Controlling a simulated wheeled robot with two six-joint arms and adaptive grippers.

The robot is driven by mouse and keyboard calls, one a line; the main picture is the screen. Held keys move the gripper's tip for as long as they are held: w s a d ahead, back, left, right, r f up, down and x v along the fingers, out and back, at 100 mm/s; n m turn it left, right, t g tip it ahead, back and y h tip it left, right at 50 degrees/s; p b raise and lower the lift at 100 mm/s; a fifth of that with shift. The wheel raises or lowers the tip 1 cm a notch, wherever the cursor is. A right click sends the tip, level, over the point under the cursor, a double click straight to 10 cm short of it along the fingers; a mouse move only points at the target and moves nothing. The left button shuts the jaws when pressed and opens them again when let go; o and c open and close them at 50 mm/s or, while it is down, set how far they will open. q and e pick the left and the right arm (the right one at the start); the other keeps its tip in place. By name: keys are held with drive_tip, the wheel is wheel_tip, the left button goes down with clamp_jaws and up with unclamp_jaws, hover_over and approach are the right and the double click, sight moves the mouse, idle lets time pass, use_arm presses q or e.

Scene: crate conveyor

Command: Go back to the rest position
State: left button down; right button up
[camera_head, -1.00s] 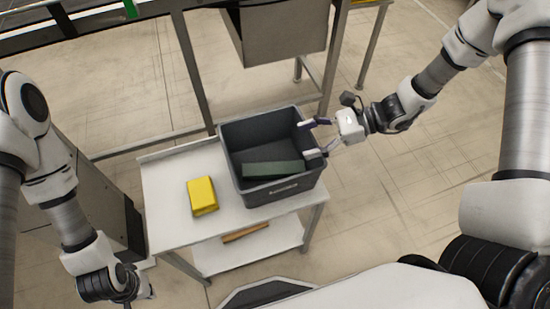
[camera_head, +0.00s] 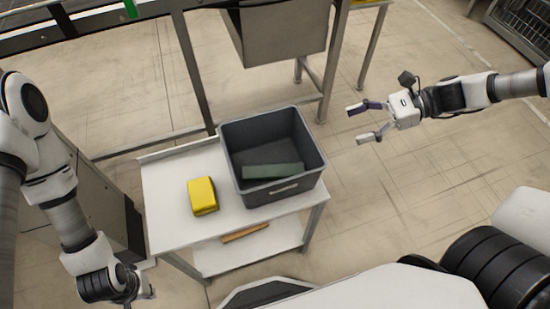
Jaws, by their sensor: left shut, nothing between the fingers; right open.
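My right gripper (camera_head: 371,121) is open and empty. It hangs over the floor to the right of the grey crate (camera_head: 310,171), clear of its rim. My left gripper (camera_head: 142,297) is low at the bottom left, in front of the cart and apart from everything on it. Its fingers show only in part, and nothing is seen in them. The crate stands upright on the white cart (camera_head: 165,221) and holds a flat dark green block (camera_head: 272,171). A yellow block (camera_head: 202,195) lies on the cart top, left of the crate.
An orange-brown item (camera_head: 245,233) lies on the cart's lower shelf. A metal frame with a grey bin (camera_head: 282,32) stands behind the cart. A dark wire cage (camera_head: 520,22) is at the top right. The floor right of the cart is free.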

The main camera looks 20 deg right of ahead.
idle(0.4)
drive_tip(key=s+a+f+n+g+h+p, duration=0.35)
drive_tip(key=s+f+n+h, duration=0.4)
drive_tip(key=s, duration=0.45)
drive_tip(key=s+a+f+n+g+h+p, duration=0.35)
drive_tip(key=s+f+n+h, duration=0.35)
drive_tip(key=s, duration=0.5)
drive_tip(key=w+f+n+t+y, duration=0.1)
drive_tip(key=w+f+n+t, duration=0.1)
drive_tip(key=w+n+t, duration=0.2)
drive_tip(key=w+n+b, duration=0.1)
drive_tip(key=w, duration=0.2)
drive_tip(key=shift+n, duration=0.25)
